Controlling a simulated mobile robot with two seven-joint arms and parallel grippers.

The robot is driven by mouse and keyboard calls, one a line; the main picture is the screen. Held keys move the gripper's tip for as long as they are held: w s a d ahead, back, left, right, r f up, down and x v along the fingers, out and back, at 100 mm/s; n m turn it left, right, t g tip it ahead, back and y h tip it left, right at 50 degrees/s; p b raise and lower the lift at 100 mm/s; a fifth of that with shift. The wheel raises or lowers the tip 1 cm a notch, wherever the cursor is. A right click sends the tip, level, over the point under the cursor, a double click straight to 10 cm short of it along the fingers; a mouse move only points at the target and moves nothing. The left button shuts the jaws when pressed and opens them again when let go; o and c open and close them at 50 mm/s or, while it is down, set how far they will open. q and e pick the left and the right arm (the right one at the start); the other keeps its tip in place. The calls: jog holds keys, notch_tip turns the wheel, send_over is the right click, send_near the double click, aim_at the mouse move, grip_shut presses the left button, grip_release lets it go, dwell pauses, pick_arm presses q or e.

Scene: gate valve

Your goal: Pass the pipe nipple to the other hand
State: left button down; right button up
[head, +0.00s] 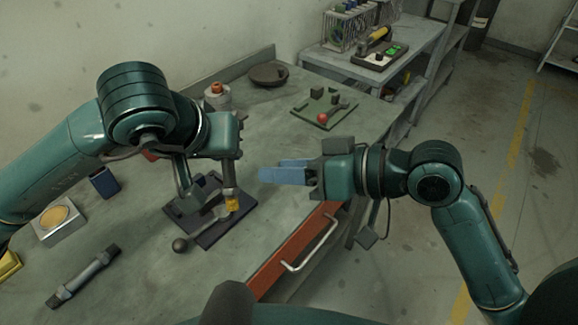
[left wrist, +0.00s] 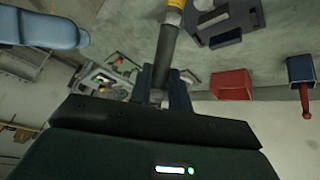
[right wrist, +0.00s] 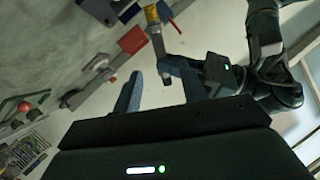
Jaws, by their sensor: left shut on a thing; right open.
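The pipe nipple is a slim grey tube with a yellow end (head: 232,201). My left gripper (head: 228,172) is shut on it, and it hangs about upright in the head view with the yellow end low. In the left wrist view the nipple (left wrist: 166,48) runs from between the fingers, yellow end farthest. My right gripper (head: 284,171) is open and empty, its blue fingers pointing at the nipple from the right with a gap between. The right wrist view shows the nipple (right wrist: 158,42) beyond the right fingers (right wrist: 160,92). The end inside the left fingers is hidden.
A dark fixture plate (head: 208,232) with a ball-ended lever lies below the nipple. A green plate (head: 322,112) with a red knob lies farther back on the bench. A grey bar (head: 83,277) lies at front left. A red drawer (head: 293,252) fronts the bench.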

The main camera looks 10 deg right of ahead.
aim_at(232, 169)
jog(key=x, duration=1.2)
jog(key=shift+r, duration=0.15)
jog(key=shift+s, duration=0.15)
grip_shut()
pick_arm(q)
jog(key=c, duration=1.3)
grip_release()
pick_arm(e)
jog(key=shift+a, duration=0.1)
pick_arm(q)
jog(key=shift+o, duration=0.3)
jog(key=shift+s+r, duration=0.1)
jog(key=shift+r, duration=0.15)
jog(key=v, duration=1.1)
jog(key=shift+r, duration=0.2)
